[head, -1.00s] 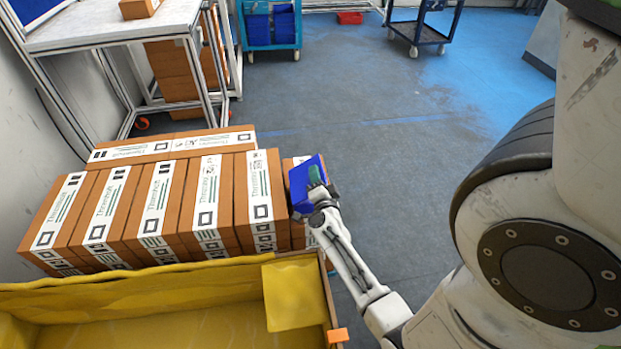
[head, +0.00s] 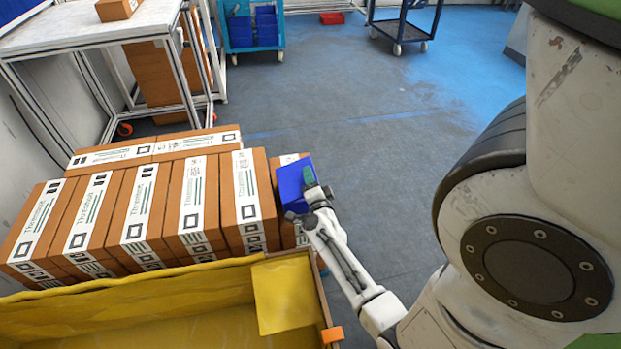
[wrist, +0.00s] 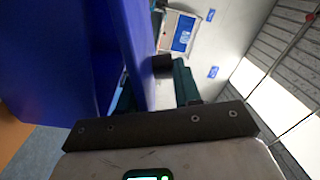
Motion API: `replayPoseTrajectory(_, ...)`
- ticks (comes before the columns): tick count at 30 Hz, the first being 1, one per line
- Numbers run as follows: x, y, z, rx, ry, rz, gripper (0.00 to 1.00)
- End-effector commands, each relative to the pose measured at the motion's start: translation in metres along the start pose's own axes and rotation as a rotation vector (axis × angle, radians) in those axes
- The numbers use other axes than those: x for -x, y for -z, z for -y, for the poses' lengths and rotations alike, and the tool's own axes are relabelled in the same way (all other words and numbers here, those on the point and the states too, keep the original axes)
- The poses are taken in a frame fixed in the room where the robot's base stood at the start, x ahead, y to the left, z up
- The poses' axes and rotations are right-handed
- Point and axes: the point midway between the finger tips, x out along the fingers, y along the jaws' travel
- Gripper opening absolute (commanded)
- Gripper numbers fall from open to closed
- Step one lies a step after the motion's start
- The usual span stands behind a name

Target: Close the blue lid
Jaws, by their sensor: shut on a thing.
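The blue lid (head: 294,184) is at the right end of the row of boxes in the head view, in front of my gripper (head: 311,190). My gripper is shut on the blue lid's edge. In the wrist view, a blue panel (wrist: 140,50) passes between my gripper's fingers (wrist: 160,95). A second blue surface (wrist: 50,55) stands at the left of the wrist view with a dark gap between the two. What lies under the lid is hidden in the head view by the lid and my arm.
Several brown labelled boxes (head: 140,215) stand in a row to the left of the lid. A yellow-lined crate (head: 150,318) lies in front of them. A white table (head: 90,38) and a blue cart (head: 405,30) stand behind. The floor to the right is clear.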

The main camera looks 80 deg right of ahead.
Motion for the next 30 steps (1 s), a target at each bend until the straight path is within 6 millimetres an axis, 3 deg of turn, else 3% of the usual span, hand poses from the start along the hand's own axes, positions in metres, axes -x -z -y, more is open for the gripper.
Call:
replayPoseTrajectory(2,0.003,-0.001,-0.006,0.008,-0.01,0.006,0.0)
replayPoseTrajectory(3,0.003,-0.001,-0.006,0.008,-0.01,0.006,0.36)
replayPoseTrajectory(7,0.002,-0.001,-0.004,0.006,-0.007,0.005,0.48)
replayPoseTrajectory(19,0.009,-0.001,-0.001,0.004,-0.004,0.004,0.49)
replayPoseTrajectory(30,0.076,0.0,-0.003,0.005,-0.006,0.005,0.49)
